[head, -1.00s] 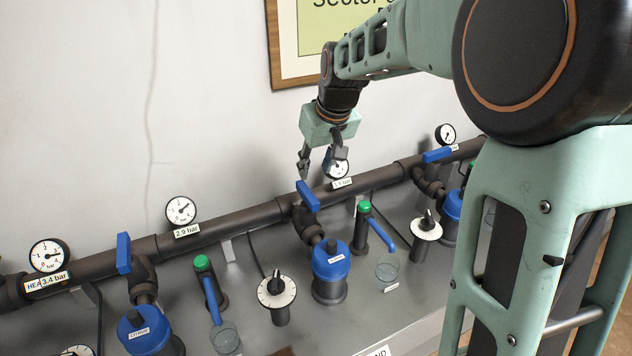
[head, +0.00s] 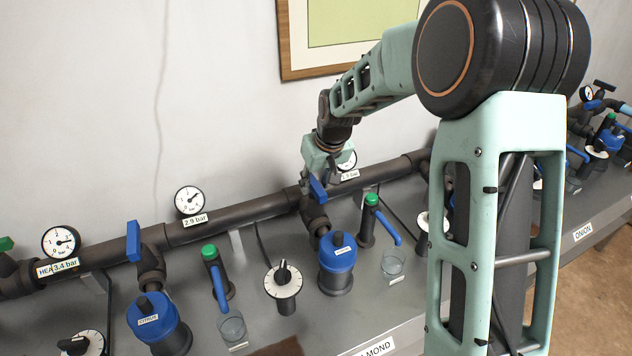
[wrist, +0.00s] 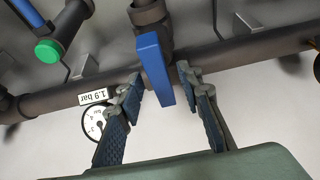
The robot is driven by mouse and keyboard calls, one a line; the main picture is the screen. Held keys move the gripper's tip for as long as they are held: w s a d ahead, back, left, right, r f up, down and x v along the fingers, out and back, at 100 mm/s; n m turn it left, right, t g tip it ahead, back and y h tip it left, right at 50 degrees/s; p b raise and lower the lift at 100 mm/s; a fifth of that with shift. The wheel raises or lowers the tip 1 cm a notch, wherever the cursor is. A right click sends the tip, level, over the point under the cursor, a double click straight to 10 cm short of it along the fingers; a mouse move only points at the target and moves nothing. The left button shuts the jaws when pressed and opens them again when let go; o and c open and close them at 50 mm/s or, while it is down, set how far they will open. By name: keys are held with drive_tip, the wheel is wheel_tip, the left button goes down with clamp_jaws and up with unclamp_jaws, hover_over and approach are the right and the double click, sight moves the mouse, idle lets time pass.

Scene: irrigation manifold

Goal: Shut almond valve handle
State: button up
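The almond valve handle is a blue lever (head: 317,188) on the dark pipe, above a blue-capped filter and behind a sign partly reading "MOND". In the wrist view the blue lever (wrist: 154,70) lies lengthwise between my two fingers. In the wrist view my gripper (wrist: 160,77) is open, with one finger on each side of the lever. The left fingertip is very close to it; I cannot tell whether it touches.
A second blue lever (head: 133,241) stands on the pipe to the left. Pressure gauges (head: 190,200) sit along the pipe. A white dial (head: 283,279), a green-topped tap (head: 371,200) and a blue-capped filter (head: 337,252) stand on the grey bench. The wall is close behind.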

drive_tip(key=shift+c, duration=0.6)
clamp_jaws()
drive_tip(key=shift+m+b, duration=0.3)
drive_tip(key=shift+b, duration=0.05)
drive_tip(key=m+b, duration=0.1)
drive_tip(key=m+h+b, duration=0.1)
drive_tip(key=shift+a+f+m+t, duration=0.15)
drive_tip(key=shift+a+m+t, duration=0.05)
drive_tip(key=shift+m+t, duration=0.1)
drive_tip(key=m+h+b, duration=0.2)
drive_tip(key=m, duration=0.2)
drive_tip(key=shift+a+m+b, duration=0.1)
drive_tip(key=shift+m+b, duration=0.2)
drive_tip(key=m+h, duration=0.1)
drive_tip(key=m, duration=0.1)
drive_tip(key=m+g+h, duration=0.1)
drive_tip(key=m, duration=0.2)
drive_tip(key=shift+w+a+r, duration=0.1)
drive_tip(key=shift+r, duration=0.1)
drive_tip(key=m+g+p, duration=0.1)
drive_tip(key=m, duration=0.4)
drive_tip(key=shift+g+h+p, duration=0.4)
